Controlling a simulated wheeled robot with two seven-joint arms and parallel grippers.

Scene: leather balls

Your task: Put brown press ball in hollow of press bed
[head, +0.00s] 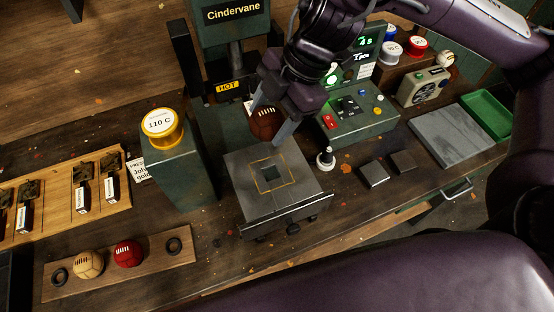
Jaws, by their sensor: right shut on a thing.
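The brown press ball (264,126) has pale stitching along its top. My right gripper (268,127) is shut on it, one finger on each side, and holds it just behind the press bed. The press bed (300,181) is a grey square plate on a pulled-out drawer, with a yellow square outline around a dark square hollow (273,174) in its middle. The hollow looks empty. The ball is up and behind the hollow in the picture, apart from it. My left gripper is not in view.
The press head labelled Cindervane (232,17) stands behind. A green post with a yellow 110 C dial (162,128) is left of the bed. A wooden rack (120,263) holds tan and red balls.

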